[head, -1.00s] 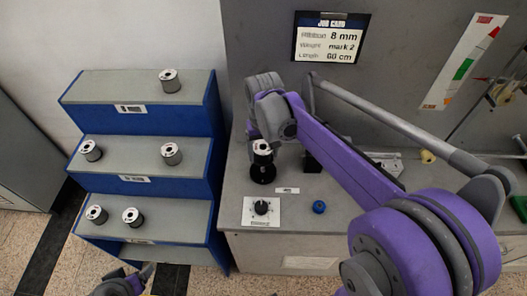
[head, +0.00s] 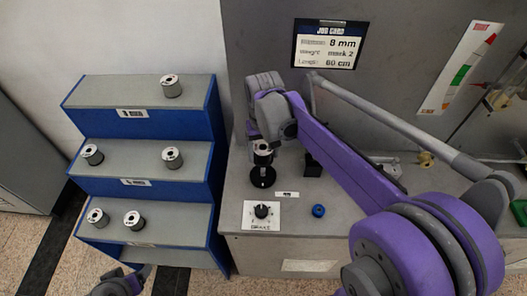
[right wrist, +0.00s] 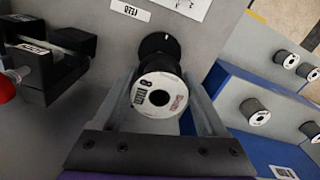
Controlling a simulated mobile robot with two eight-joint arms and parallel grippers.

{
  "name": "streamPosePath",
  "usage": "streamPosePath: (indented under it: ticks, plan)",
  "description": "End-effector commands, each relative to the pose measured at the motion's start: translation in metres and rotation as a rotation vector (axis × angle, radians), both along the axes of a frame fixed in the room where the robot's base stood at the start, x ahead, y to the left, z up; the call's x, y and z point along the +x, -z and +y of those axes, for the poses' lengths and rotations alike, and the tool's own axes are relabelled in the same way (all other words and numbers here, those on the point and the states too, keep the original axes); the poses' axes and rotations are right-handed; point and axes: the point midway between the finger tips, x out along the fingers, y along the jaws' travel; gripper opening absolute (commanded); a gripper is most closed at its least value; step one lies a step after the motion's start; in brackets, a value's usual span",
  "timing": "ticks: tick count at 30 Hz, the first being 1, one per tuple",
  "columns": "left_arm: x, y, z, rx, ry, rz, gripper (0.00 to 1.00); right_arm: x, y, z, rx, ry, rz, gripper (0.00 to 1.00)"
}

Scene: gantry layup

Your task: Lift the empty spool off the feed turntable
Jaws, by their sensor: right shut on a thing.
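The spool (head: 262,150), with a white top face and a dark body, stands over the black feed turntable (head: 262,180) on the grey bench. In the right wrist view the spool (right wrist: 157,96) shows a white face marked 8, between the two grey fingers. My right gripper (right wrist: 160,110) is shut on it. The turntable (right wrist: 157,45) shows beyond the spool there. I cannot tell whether there is a gap between spool and turntable. Part of my left gripper (head: 125,284) shows at the bottom left of the head view; its fingers are unclear.
A blue stepped rack (head: 215,130) with several spools stands left of the bench. A brake knob (head: 261,211) on a white card and a blue ring (head: 318,211) lie in front of the turntable. A job card (head: 328,44) reading 8 mm hangs behind.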

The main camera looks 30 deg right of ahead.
Motion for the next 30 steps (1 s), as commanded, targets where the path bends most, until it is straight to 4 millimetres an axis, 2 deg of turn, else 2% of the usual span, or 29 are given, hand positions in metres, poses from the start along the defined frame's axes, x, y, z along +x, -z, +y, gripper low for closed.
streamPosePath:
  ticks: [10, 25, 30]
  plan:
    - [0.001, -0.002, 0.000, 0.000, 0.000, -0.001, 0.75, 0.000, -0.002, 0.000, 0.000, 0.000, 0.000, 0.03]
    - [0.011, -0.023, 0.000, 0.000, 0.000, -0.021, 0.75, 0.001, -0.032, 0.000, 0.000, 0.000, -0.002, 0.03]
    - [0.012, -0.025, 0.000, 0.000, 0.000, -0.023, 0.75, 0.001, -0.036, 0.000, 0.000, 0.000, -0.001, 0.03]
